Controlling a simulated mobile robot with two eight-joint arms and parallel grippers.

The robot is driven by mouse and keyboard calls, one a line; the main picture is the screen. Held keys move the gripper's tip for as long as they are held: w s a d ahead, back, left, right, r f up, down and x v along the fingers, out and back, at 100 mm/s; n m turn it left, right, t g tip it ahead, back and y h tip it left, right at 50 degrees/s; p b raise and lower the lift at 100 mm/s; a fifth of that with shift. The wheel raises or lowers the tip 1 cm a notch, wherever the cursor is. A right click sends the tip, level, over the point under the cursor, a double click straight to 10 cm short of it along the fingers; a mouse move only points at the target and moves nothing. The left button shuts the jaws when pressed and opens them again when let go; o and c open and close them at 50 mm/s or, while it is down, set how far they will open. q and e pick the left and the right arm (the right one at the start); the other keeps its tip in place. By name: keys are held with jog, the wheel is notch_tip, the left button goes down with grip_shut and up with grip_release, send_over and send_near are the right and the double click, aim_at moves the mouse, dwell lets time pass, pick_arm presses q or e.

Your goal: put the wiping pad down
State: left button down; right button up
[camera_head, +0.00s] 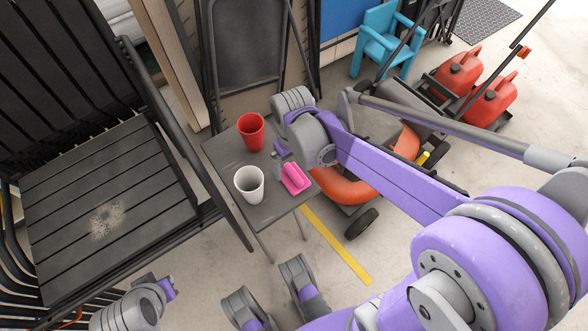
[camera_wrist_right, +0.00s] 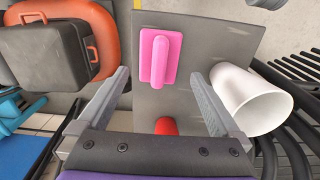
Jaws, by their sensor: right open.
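The pink wiping pad (camera_head: 296,179) with its raised handle lies flat on the small grey table (camera_head: 222,156), near its right edge. It also shows in the right wrist view (camera_wrist_right: 157,58), on the bare tabletop (camera_wrist_right: 205,40). My right gripper (camera_head: 279,163) is open and empty at the table, just beside the pad. In the right wrist view its two fingers (camera_wrist_right: 158,75) stand wide apart, with the pad beyond and between their tips. A part of my left arm shows at the lower left in the head view; its fingers are not clear.
A white cup (camera_head: 249,185) and a red cup (camera_head: 251,132) stand on the table close to the pad and gripper. A dark slatted bench (camera_head: 110,190) is at the left. An orange wheeled machine (camera_head: 345,190) is at the right. Red fuel cans (camera_head: 459,70) stand farther back.

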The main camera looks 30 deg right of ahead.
aim_at(293, 173)
notch_tip(293, 173, up, 5)
jog(key=shift+p, duration=0.6)
pick_arm(q)
notch_tip(293, 173, up, 2)
jog(key=shift+r, duration=0.1)
pick_arm(e)
jog(key=s+a+f+t, duration=0.1)
jog(key=s+t, duration=0.1)
jog(key=s, duration=0.4)
jog(key=s+a+m+t, duration=0.1)
jog(key=s+a+t, duration=0.1)
jog(key=s, duration=0.3)
jog(key=shift+s+f+t, duration=0.3)
jog(key=shift+s+f, duration=0.05)
